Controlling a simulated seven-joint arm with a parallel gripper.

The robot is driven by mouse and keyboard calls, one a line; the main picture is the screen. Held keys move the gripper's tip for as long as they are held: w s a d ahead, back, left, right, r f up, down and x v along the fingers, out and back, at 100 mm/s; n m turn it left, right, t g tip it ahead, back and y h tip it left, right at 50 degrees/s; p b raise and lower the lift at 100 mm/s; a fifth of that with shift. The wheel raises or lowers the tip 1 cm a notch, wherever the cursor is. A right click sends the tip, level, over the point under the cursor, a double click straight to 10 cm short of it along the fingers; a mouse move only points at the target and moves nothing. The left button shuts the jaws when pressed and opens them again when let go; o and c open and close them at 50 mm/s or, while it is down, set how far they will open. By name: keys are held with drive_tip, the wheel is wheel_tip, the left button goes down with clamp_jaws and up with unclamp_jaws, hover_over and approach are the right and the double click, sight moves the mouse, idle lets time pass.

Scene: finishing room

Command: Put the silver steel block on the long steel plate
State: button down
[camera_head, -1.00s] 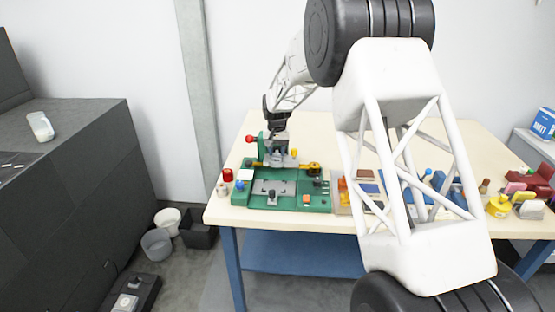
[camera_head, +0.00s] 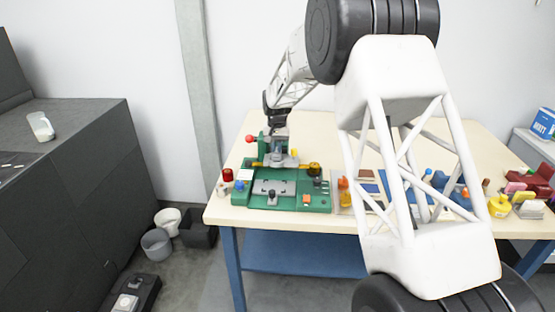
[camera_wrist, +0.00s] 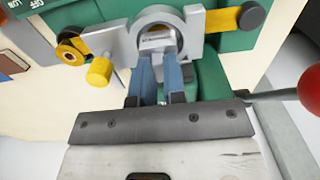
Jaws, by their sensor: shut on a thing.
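My gripper (camera_head: 278,148) points down over the grey fixture at the back of the green base. In the wrist view its two blue-grey fingers (camera_wrist: 159,60) are close together, with their tips at a silver ring-shaped opening. A small silver piece, apparently the silver steel block (camera_wrist: 157,39), shows at the fingertips inside the ring; the fingers hide part of it. The gripper is shut on it. I cannot tell whether it still touches the fixture. The long steel plate (camera_head: 288,187) lies flat on the green base, in front of the fixture.
The fixture has yellow arms (camera_wrist: 72,52) and a red ball handle (camera_head: 249,139). A dark knob (camera_head: 271,198) stands at the plate's front edge. A red cylinder (camera_head: 227,174) stands left of the green base (camera_head: 240,199). Trays and several coloured parts crowd the right. The table's back is clear.

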drive_tip(key=shift+r, duration=3)
drive_tip(key=shift+d+r, duration=0.1)
drive_tip(key=shift+d, duration=0.4)
drive_tip(key=s+d+r, duration=0.1)
drive_tip(key=d+r, duration=0.1)
drive_tip(key=d, duration=1)
drive_tip(key=s+d+r, duration=0.2)
drive_tip(key=d, duration=0.9)
drive_tip(key=w+d+f, duration=0.1)
drive_tip(key=w+f, duration=0.3)
drive_tip(key=f, duration=0.3)
drive_tip(key=shift+w+d, duration=0.25)
drive_tip(key=shift+f, duration=2.45)
